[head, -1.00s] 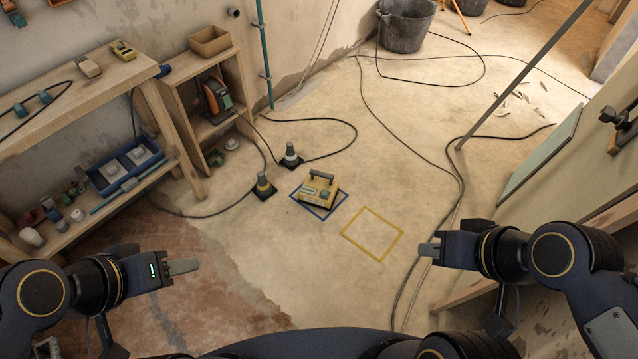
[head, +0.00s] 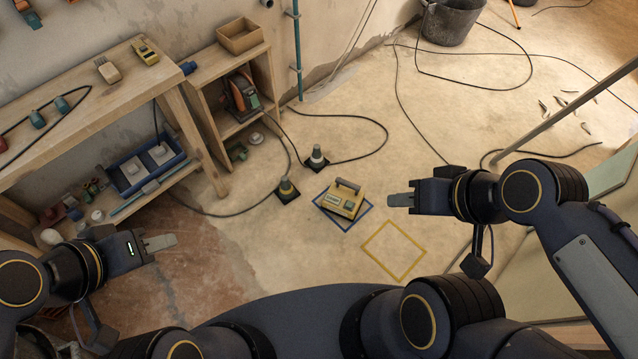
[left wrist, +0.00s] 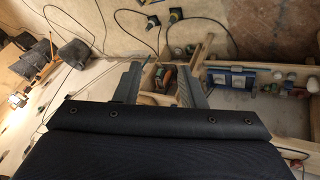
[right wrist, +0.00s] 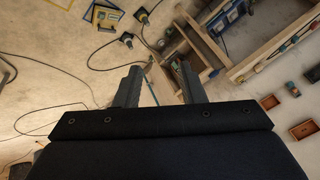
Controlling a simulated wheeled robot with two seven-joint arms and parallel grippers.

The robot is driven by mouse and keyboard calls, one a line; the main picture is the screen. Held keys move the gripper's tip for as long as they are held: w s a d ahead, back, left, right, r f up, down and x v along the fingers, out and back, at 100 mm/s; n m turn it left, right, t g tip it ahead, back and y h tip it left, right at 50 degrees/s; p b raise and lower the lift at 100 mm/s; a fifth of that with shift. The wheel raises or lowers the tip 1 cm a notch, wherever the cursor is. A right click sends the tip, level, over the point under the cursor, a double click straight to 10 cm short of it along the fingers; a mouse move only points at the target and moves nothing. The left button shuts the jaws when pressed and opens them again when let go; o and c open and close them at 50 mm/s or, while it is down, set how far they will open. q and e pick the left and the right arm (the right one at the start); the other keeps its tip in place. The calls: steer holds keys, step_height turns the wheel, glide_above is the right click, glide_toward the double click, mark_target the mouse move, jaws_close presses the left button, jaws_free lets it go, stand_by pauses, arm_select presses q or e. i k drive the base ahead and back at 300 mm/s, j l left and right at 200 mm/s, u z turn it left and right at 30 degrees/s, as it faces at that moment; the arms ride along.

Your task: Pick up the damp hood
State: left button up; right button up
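A yellow boxy device with a dark handle on top (head: 341,201), which I take to be the damp hood, stands on the floor within a blue square outline (head: 352,222). It also shows at the top of the right wrist view (right wrist: 105,15). My right gripper (head: 402,200) is to the right of it in the head view, apart from it. The right wrist view shows its fingers spread with nothing between them. My left gripper (head: 160,242) is at the lower left, over the stained floor, and the left wrist view shows its fingers (left wrist: 158,82) apart and empty.
An empty yellow square outline (head: 394,251) lies right of the blue one. Wooden shelving (head: 110,102) lines the left wall; a bucket (head: 452,22) is at the back. A slanted pole (head: 560,112) crosses the right.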

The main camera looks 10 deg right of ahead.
mark_target(341, 190)
steer(key=i+l+u, duration=0.3)
steer(key=l, duration=0.15)
steer(key=l+u, duration=0.35)
steer(key=l, duration=0.15)
steer(key=i+l+u, duration=0.15)
steer(key=l+u, duration=0.15)
steer(key=l, duration=0.25)
steer(key=l+u, duration=0.35)
steer(key=l, duration=0.2)
steer(key=l+u, duration=0.15)
steer(key=l, duration=0.4)
steer(key=k+l+u, duration=0.15)
steer(key=l, duration=0.45)
steer(key=i, duration=0.05)
